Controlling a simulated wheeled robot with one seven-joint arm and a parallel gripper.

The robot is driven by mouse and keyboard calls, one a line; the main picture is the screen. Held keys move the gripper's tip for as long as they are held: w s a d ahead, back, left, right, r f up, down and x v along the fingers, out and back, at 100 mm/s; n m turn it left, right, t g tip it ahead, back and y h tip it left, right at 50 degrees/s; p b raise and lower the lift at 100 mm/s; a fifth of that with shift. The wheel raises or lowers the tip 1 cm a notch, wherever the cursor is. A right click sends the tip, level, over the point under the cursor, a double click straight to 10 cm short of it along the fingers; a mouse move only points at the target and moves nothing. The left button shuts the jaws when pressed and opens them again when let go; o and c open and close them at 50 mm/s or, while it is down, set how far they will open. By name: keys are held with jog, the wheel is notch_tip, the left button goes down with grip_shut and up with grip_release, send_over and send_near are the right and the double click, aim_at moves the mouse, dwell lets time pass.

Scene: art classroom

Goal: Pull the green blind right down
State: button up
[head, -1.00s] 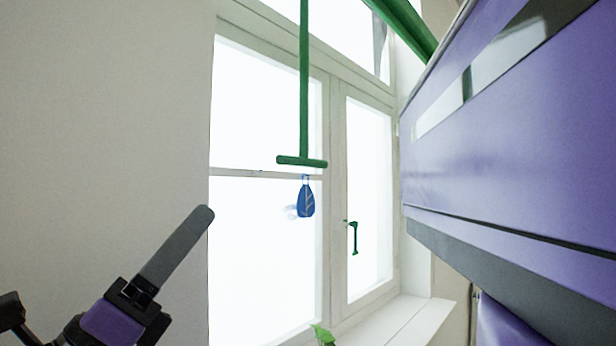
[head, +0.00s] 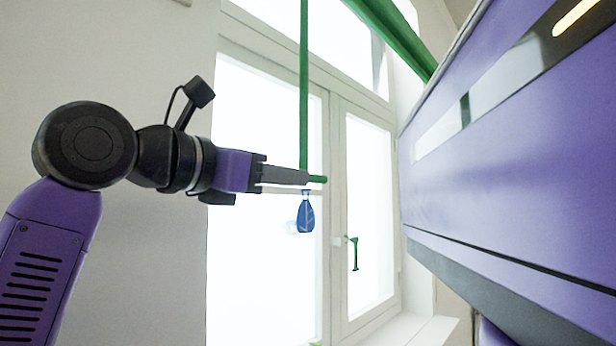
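The green blind shows as a roller (head: 392,34) at the top of the window. A green vertical pull (head: 304,85) hangs down from it to a short green crossbar (head: 319,179). My gripper (head: 300,177) reaches in from the left at the crossbar's height, and its fingers overlap the crossbar's left and middle part in the head view. Only the crossbar's right end shows. I see the fingers edge-on, so I cannot tell whether they are open or shut, or whether they touch the bar.
A pale sill (head: 400,330) runs below. A plain wall (head: 165,250) is on the left. A large purple panel fills the right side.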

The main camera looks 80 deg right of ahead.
jog(key=p+x, duration=0.1)
jog(key=x, duration=0.5)
grip_shut()
jog(key=shift+s, duration=0.15)
dwell(1.3)
